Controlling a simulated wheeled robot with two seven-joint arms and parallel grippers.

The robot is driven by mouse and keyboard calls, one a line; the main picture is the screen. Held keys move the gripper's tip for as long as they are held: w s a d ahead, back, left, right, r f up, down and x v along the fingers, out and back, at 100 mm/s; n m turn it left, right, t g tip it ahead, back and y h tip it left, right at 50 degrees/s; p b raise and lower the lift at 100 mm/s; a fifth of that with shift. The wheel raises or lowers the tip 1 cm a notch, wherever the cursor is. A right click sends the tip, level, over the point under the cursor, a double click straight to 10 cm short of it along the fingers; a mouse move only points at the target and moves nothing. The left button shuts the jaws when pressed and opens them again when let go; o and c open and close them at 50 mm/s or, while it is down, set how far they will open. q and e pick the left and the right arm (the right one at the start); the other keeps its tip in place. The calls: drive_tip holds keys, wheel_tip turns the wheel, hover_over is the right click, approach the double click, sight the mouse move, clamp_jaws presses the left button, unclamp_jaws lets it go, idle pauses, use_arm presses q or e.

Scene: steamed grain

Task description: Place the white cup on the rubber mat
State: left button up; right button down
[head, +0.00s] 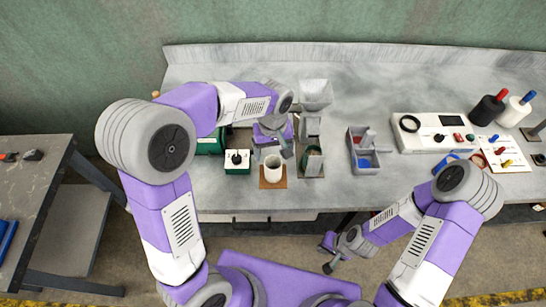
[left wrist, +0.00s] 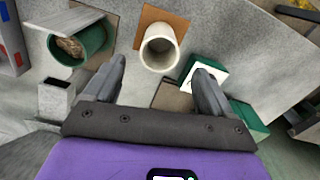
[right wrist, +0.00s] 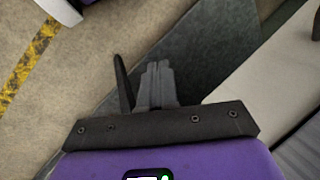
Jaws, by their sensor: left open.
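The white cup (head: 273,169) stands upright on a brown square mat (head: 265,185) near the table's front edge. In the left wrist view the cup (left wrist: 160,50) sits just ahead of and between my left fingertips, with its mat (left wrist: 150,17) beside it. My left gripper (head: 272,148) is open and empty, pointing down just behind the cup. Its fingers (left wrist: 160,70) appear apart from the cup. A darker brown patch (left wrist: 171,96) lies between my left fingers, partly hidden. I cannot tell which brown surface is rubber. My right gripper (head: 328,254) is shut and empty, in front of the table.
A green-and-white box (head: 237,160) is left of the cup. A grey bin (head: 365,160) and a white control panel (head: 435,132) stand further right. Clear table lies between holder and bin.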

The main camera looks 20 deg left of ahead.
use_arm(q)
wheel_tip(320, 180, up, 5)
drive_tip(key=shift+f+p, duration=0.1)
drive_tip(key=shift+p, duration=0.25)
idle(0.4)
